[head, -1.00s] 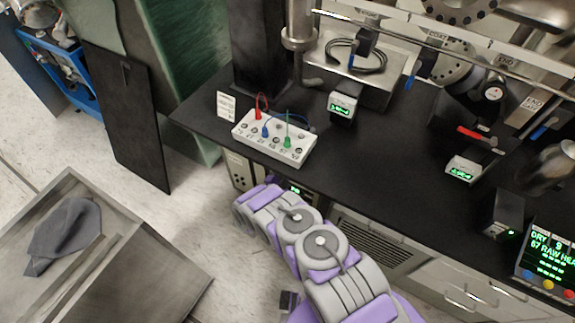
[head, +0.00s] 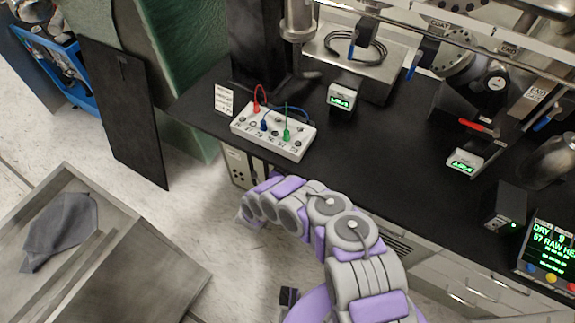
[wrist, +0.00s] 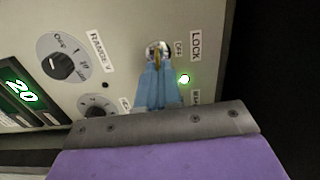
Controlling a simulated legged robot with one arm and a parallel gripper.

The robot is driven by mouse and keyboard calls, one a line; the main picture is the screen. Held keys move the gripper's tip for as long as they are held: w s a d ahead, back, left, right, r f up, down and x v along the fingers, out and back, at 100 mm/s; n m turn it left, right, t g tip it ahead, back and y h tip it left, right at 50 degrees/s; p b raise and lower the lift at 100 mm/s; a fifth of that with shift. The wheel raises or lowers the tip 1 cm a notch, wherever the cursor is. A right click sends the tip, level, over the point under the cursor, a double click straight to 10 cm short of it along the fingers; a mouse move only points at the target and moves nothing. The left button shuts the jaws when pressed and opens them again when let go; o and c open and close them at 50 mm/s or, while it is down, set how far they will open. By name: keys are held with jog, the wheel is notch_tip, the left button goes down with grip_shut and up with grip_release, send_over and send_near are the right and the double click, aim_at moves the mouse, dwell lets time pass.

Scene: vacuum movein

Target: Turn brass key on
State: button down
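The brass key (wrist: 156,56) sits in a round silver lock on a grey panel in the wrist view. It shows as a thin edge-on strip, with labels OFF and LOCK beside it. My gripper (wrist: 158,74) has light-blue fingers close together, with the key's near end between their tips; they look shut on it. In the head view my arm reaches down to a grey cabinet (head: 238,167) under the bench; the key and fingertips are hidden there.
The panel also has a RANGE knob (wrist: 62,63), another dial (wrist: 95,106) and a green display reading 20 (wrist: 22,92). The black bench (head: 370,150) overhangs the cabinet. A metal bin (head: 120,245) with a grey cloth stands at left; floor lies between.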

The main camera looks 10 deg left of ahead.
jog(key=shift+s+d+f, duration=0.1)
jog(key=shift+s+f, duration=0.05)
jog(key=shift+f, duration=0.1)
dwell(0.3)
jog(key=c, duration=1.7)
grip_release()
jog(key=o, duration=0.4)
jog(key=shift+r, duration=0.1)
jog(key=v, duration=1.7)
jog(key=shift+s+a+b, duration=0.1)
jog(key=shift+a+b, duration=0.15)
jog(key=shift+b, duration=0.05)
